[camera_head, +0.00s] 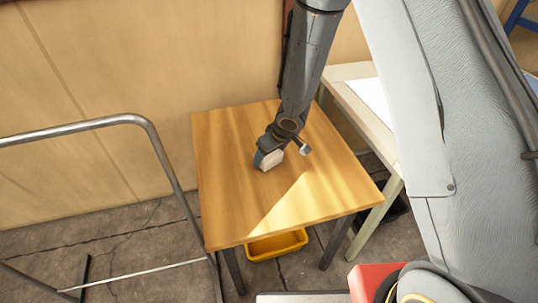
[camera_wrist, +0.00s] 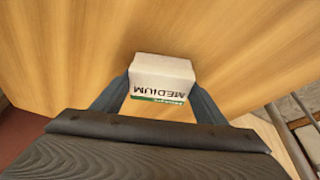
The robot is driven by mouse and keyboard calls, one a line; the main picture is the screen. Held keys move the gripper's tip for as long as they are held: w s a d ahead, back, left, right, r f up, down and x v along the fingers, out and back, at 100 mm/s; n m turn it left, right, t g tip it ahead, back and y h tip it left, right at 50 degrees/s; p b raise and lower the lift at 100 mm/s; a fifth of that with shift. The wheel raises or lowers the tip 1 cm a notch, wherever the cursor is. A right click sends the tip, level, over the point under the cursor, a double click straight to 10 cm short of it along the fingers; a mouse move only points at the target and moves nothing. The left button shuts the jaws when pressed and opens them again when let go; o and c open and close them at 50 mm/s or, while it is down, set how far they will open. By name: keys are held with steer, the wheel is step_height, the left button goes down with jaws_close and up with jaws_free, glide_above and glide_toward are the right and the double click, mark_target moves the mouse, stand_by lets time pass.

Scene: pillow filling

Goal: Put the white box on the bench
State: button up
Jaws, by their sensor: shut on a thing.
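The white box (camera_wrist: 161,72) is small, with the printed word "MEDIUM" and a green stripe on one side, seen in the wrist view. My gripper (camera_wrist: 160,92) is shut on it, one finger at each side. In the head view the white box (camera_head: 268,160) shows at the end of my gripper (camera_head: 270,155), over the middle of a wooden table (camera_head: 225,205). The box is very close to the tabletop; I cannot tell whether it touches. The gripper hides part of the box.
A yellow bin (camera_head: 277,245) sits on the floor under the table. A grey metal rail frame (camera_head: 150,128) stands at the left. A pale table (camera_head: 362,115) adjoins at the right, partly behind my arm. The wooden tabletop is otherwise bare.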

steer(key=o, duration=1.1)
steer(key=shift+f, duration=0.1)
steer(key=shift+r, duration=0.35)
steer(key=s+d+r+m+t+h+p, duration=0.1)
steer(key=s+d+r+m+p, duration=0.15)
steer(key=d+r, duration=0.6)
steer(key=s+d+r+m+h+p, duration=0.1)
steer(key=s+d+r+h+p, duration=0.25)
steer(key=r, duration=0.75)
steer(key=s+d+r+m, duration=0.1)
steer(key=s+d+r, duration=0.1)
steer(key=s, duration=0.2)
steer(key=s+d+r+m+g+y, duration=0.1)
steer(key=s+d+r+m, duration=0.1)
steer(key=s, duration=0.3)
steer(key=s+d+r+m+g, duration=0.1)
steer(key=s+d+r, duration=0.1)
steer(key=s, duration=0.3)
steer(key=shift+d+r+y+b, duration=0.1)
steer(key=shift+d+y+b, duration=0.25)
steer(key=shift+d, duration=0.3)
